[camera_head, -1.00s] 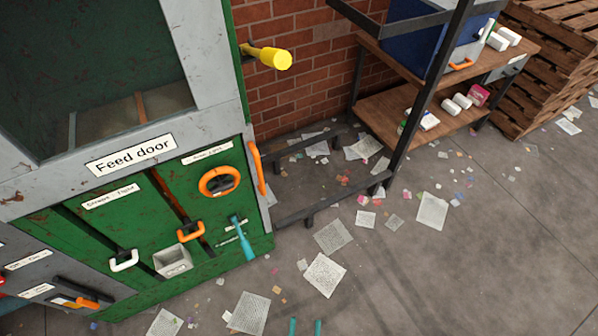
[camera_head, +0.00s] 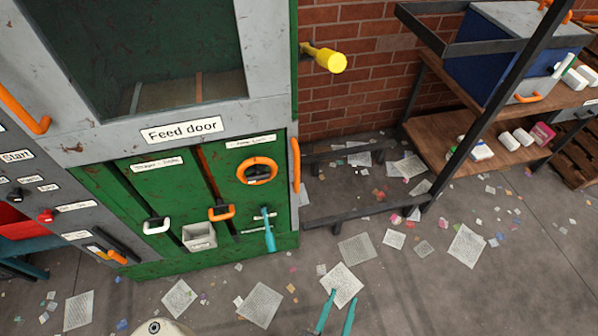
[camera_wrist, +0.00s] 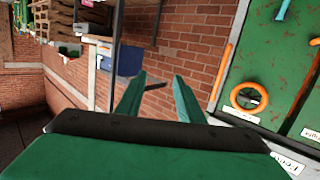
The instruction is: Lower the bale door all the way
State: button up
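The green baler (camera_head: 150,255) stands at the left in the head view. A grey frame with a "Feed door" label (camera_head: 181,130) surrounds its upper opening. Below are green panels with an orange ring wheel (camera_head: 257,171), an orange handle (camera_head: 221,212), a white handle (camera_head: 156,226) and a teal lever (camera_head: 269,238). A tall orange bar handle (camera_head: 295,165) is on the right edge. The smaller labels are unreadable, so I cannot tell which panel is the bale door. My gripper (camera_head: 335,313) is open and empty, low and right of the baler. The wheel also shows in the wrist view (camera_wrist: 249,108).
A yellow-ended bar (camera_head: 325,57) juts from the baler's right side. A dark metal frame (camera_head: 470,135) and wooden shelves (camera_head: 435,128) with a blue bin (camera_head: 500,60) stand at the right. A control panel (camera_head: 30,180) is at far left. Paper litters the open floor.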

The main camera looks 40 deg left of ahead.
jog(key=w+a+f+n+y, duration=0.2)
jog(key=w+a+y, duration=0.2)
jog(key=w+a, duration=0.65)
jog(key=n+g+y, duration=0.2)
jog(key=n+y, duration=0.1)
jog(key=y, duration=0.1)
send_near(297, 174)
jog(key=a, duration=0.1)
jog(key=x, duration=1)
jog(key=shift+w+d+f, duration=0.1)
jog(key=shift+w+d, duration=0.05)
jog(key=shift+w, duration=0.25)
grip_shut()
